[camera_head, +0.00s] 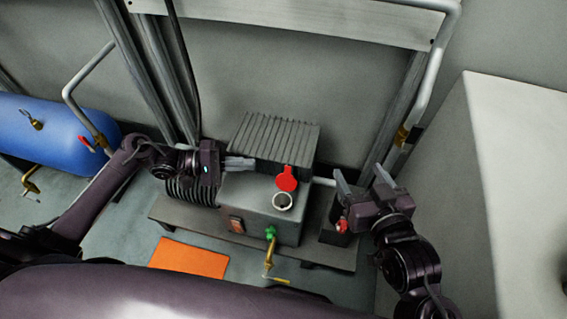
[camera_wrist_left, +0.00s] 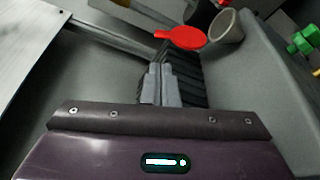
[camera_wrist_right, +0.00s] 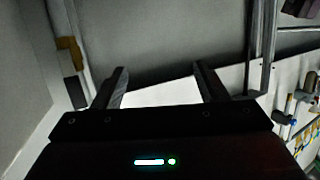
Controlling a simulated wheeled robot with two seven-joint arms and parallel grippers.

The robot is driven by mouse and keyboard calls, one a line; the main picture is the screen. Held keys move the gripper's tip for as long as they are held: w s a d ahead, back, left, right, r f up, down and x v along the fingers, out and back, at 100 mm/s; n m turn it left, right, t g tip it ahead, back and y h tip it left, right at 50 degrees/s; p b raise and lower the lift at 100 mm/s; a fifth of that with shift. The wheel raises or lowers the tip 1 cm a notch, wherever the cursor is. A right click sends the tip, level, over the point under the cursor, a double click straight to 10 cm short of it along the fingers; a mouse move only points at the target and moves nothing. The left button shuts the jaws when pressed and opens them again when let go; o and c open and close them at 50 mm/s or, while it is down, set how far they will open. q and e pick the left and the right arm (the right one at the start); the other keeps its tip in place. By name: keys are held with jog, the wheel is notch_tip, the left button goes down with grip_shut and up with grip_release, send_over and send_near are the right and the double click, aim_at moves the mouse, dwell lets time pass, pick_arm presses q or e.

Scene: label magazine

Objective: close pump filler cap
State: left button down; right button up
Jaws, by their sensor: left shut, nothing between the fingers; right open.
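The red pump filler cap (camera_head: 287,179) stands raised behind the round filler neck (camera_head: 282,201) on top of the grey pump housing (camera_head: 255,215), so the neck is uncovered. In the left wrist view the red cap (camera_wrist_left: 183,38) is tilted up beside the grey neck (camera_wrist_left: 226,28). My left gripper (camera_head: 254,163) is shut and empty, to the left of and behind the cap, apart from it. Its fingertips (camera_wrist_left: 160,70) point toward the cap side. My right gripper (camera_head: 360,175) is open and empty, to the right of the pump.
A ribbed dark block (camera_head: 275,140) rises behind the cap. A green-handled brass valve (camera_head: 270,235) is on the pump's front. A red button box (camera_head: 340,227) stands below my right gripper. An orange mat (camera_head: 189,258) lies on the floor; a blue tank (camera_head: 50,135) is at left.

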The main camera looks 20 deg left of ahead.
pick_arm(q)
jog(key=b+x, duration=0.1)
jog(key=x, duration=0.7)
jog(key=shift+w+d+b, duration=0.1)
jog(key=shift+d+b, duration=0.25)
jog(key=shift+b, duration=0.05)
jog(key=shift+d, duration=0.15)
pick_arm(e)
notch_tip(320, 180, up, 14)
jog(key=w+t+y, duration=0.1)
jog(key=t+y, duration=0.1)
jog(key=t, duration=0.5)
jog(key=shift+d+r+y, duration=0.2)
jog(key=shift+d+y, duration=0.15)
jog(key=shift+y, duration=0.05)
